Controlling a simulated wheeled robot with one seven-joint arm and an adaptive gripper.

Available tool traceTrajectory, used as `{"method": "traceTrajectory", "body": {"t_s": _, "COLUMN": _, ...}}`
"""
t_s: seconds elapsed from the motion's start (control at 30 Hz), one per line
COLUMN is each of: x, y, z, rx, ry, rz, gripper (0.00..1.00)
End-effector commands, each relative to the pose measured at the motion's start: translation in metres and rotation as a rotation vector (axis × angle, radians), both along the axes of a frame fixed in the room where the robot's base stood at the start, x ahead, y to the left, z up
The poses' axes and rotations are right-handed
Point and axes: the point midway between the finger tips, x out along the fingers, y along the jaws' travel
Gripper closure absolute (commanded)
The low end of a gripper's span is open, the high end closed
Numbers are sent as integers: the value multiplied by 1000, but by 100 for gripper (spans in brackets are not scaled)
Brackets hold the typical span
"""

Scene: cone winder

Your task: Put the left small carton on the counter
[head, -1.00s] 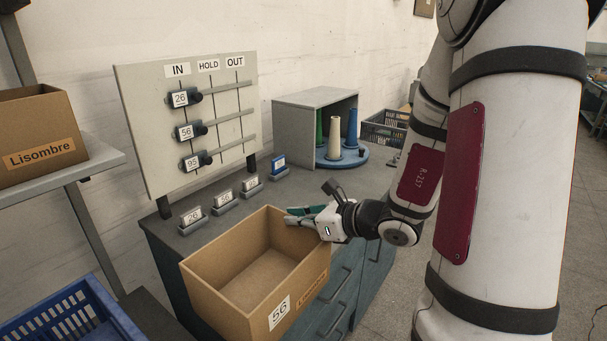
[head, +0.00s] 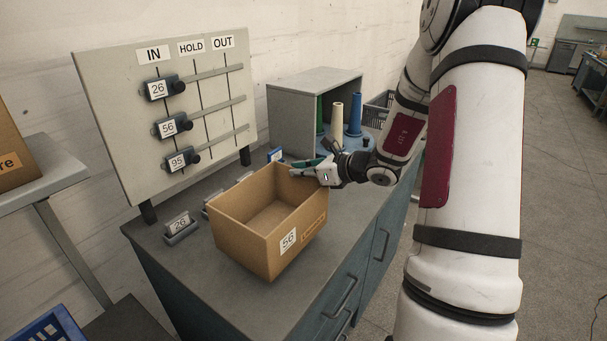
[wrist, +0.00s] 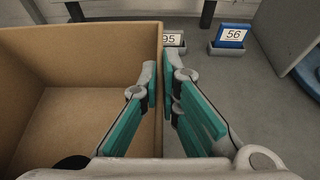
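An open, empty brown carton (head: 285,243) labelled 56 is over the counter (head: 215,290), in front of the board. I cannot tell whether its base touches the top. My gripper (head: 296,170) is at the carton's far right rim. In the wrist view my gripper (wrist: 160,88) has one green-padded finger on each side of the carton's wall (wrist: 80,65), closed on it. The carton looks about level, and its inside is empty where visible.
A board (head: 110,120) with IN, HOLD and OUT columns stands behind. A card holder marked 26 (head: 180,228) sits left of the carton; others are partly hidden behind it. A grey box with cones (head: 300,100) stands at the back. Front-left counter is clear.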

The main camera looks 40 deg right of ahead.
Motion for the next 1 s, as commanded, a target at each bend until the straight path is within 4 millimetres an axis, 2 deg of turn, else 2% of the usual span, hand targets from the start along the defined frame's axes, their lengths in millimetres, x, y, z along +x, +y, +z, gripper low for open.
{"method": "traceTrajectory", "body": {"t_s": 0.1, "x": 17, "y": -17, "z": -2, "rx": 1, "ry": -2, "rz": 0, "gripper": 100}}
{"method": "traceTrajectory", "body": {"t_s": 0.3, "x": 29, "y": -29, "z": -4, "rx": 1, "ry": -1, "rz": 0, "gripper": 100}}
{"method": "traceTrajectory", "body": {"t_s": 0.63, "x": 29, "y": -29, "z": -38, "rx": 4, "ry": 2, "rz": 0, "gripper": 100}}
{"method": "traceTrajectory", "body": {"t_s": 1.0, "x": 30, "y": -29, "z": -43, "rx": 1, "ry": -1, "rz": 0, "gripper": 100}}
